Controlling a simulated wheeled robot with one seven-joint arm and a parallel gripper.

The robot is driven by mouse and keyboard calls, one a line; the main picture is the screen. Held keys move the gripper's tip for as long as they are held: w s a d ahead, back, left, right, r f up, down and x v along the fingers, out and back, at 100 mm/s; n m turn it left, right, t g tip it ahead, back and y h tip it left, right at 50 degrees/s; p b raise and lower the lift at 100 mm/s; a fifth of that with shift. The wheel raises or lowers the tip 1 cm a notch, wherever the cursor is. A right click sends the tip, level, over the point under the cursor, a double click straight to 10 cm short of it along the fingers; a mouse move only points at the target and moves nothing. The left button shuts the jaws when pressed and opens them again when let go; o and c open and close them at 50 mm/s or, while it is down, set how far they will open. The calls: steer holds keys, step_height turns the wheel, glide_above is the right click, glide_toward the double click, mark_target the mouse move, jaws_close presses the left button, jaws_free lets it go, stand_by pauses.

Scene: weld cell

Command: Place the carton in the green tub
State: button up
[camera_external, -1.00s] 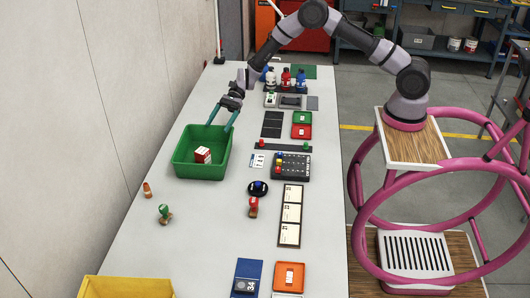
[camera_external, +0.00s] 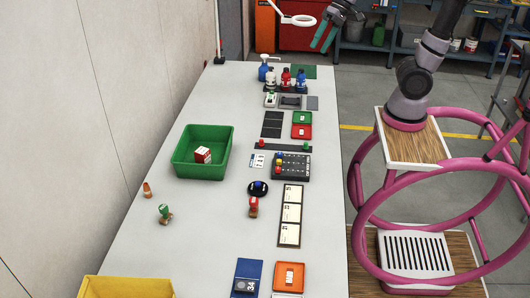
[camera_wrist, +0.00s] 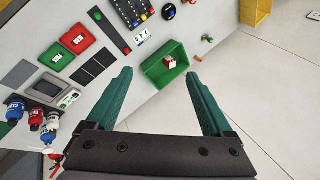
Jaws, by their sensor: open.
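The carton (camera_external: 203,154) is a small white and red box. It rests inside the green tub (camera_external: 180,163), on its floor, near the middle. The wrist view also shows the carton (camera_wrist: 170,61) in the green tub (camera_wrist: 152,69). My gripper (camera_external: 333,33) is high at the top of the external view, beyond the table's far right corner and well away from the tub. In the wrist view its two teal fingers (camera_wrist: 160,88) are wide apart with nothing between them.
A yellow bin (camera_external: 125,288) stands at the near left. Several bottles (camera_external: 285,78) stand at the far end. Small figures (camera_external: 164,213) stand left of centre. The table's left middle is mostly clear.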

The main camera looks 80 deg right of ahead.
steer(key=s+d+n+t+h, duration=0.2)
steer(key=s+d+n, duration=0.1)
steer(key=s, duration=0.8)
steer(key=shift+d, duration=0.4)
steer(key=shift+r, duration=0.1)
stand_by(0.3)
